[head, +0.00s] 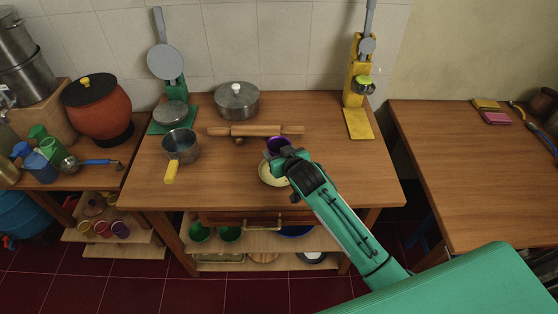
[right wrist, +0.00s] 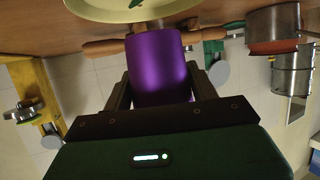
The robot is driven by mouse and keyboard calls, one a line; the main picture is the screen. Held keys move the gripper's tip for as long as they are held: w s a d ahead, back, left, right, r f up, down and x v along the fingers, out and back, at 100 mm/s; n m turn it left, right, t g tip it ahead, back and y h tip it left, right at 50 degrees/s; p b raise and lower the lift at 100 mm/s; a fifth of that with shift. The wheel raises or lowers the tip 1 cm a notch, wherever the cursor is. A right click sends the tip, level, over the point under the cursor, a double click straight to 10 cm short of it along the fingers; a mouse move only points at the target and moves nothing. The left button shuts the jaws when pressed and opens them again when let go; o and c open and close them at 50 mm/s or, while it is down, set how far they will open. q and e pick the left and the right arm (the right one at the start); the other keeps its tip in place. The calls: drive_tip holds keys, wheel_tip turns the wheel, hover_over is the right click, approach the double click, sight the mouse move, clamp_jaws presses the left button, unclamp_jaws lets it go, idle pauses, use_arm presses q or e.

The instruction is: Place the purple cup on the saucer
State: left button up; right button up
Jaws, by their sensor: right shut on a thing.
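The purple cup (head: 278,144) is in my right gripper (head: 283,154), which is shut on it. In the right wrist view the cup (right wrist: 160,65) sits between the two dark fingers of my right gripper (right wrist: 160,85). The pale yellow saucer (head: 268,176) lies on the wooden table, partly hidden under my right gripper and arm. In the wrist view the saucer (right wrist: 105,10) shows at the top edge, just beyond the cup. The cup is over or just behind the saucer's far side; whether they touch I cannot tell. My left gripper is not in view.
A rolling pin (head: 255,131) lies behind the cup. A saucepan with a yellow handle (head: 180,146) stands to the left, a lidded pot (head: 237,101) at the back. A yellow stand (head: 358,113) is at the back right. The table (head: 350,180) is clear at right.

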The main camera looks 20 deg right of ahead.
drive_tip(key=shift+f, duration=2.05)
drive_tip(key=shift+f, duration=0.15)
drive_tip(key=o, duration=1)
drive_tip(key=shift+r, duration=0.25)
drive_tip(key=shift+s, duration=0.35)
drive_tip(key=b+v, duration=0.1)
drive_tip(key=v, duration=1)
drive_tip(key=shift+s+r, duration=0.15)
